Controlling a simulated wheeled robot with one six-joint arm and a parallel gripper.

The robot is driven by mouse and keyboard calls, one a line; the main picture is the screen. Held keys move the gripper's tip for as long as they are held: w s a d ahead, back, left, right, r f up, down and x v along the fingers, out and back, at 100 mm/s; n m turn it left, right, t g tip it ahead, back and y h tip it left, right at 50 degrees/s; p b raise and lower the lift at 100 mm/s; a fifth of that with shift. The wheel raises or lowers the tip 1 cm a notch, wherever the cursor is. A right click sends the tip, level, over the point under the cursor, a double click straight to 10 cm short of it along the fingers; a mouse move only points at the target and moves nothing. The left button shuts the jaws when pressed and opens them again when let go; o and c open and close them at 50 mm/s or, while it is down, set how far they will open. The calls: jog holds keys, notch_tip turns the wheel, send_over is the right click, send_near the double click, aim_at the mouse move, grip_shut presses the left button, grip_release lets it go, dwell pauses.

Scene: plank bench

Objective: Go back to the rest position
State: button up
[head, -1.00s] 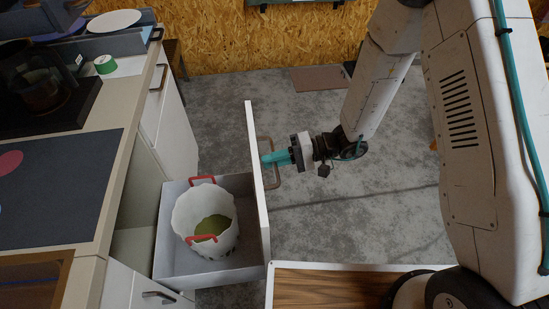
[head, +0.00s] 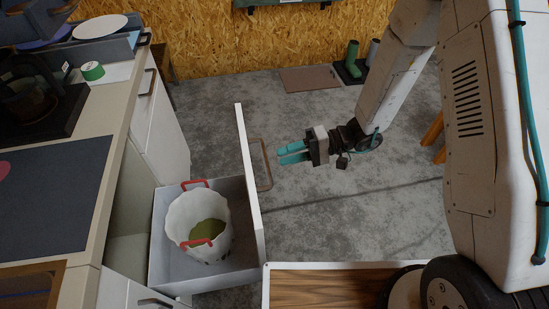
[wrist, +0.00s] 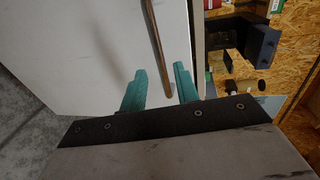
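My gripper (head: 293,154) has teal fingers, which stand apart with nothing between them. It hangs to the right of an open drawer (head: 198,277), clear of the drawer's bar handle (head: 263,165). In the wrist view the two open fingers (wrist: 160,88) point at the white drawer front (wrist: 90,50), and the handle (wrist: 156,45) runs ahead of them with a gap. My arm reaches down from the upper right in the head view.
The pulled-out drawer holds a white bin (head: 190,220) with red handles and greenish contents. The counter (head: 118,150) is at left. A wood-topped surface (head: 325,288) is at the bottom. Bare grey floor (head: 330,215) lies around my gripper.

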jog(key=shift+w+d+r, duration=0.15)
jog(key=shift+d, duration=0.5)
jog(key=s+d+r+m+t+h, duration=0.1)
jog(key=s+d+r+t+h, duration=0.1)
jog(key=s+d+r+h, duration=0.5)
jog(key=s+d+r+m+t+h, duration=0.1)
jog(key=s+d+r+t+h, duration=0.1)
jog(key=s+d+r+h, duration=0.6)
jog(key=s+d+r, duration=0.2)
jog(key=d+r, duration=0.1)
jog(key=r, duration=0.3)
jog(key=s+d+r, duration=0.3)
jog(key=d+r, duration=0.1)
jog(key=r, duration=0.2)
jog(key=shift+t, duration=0.3)
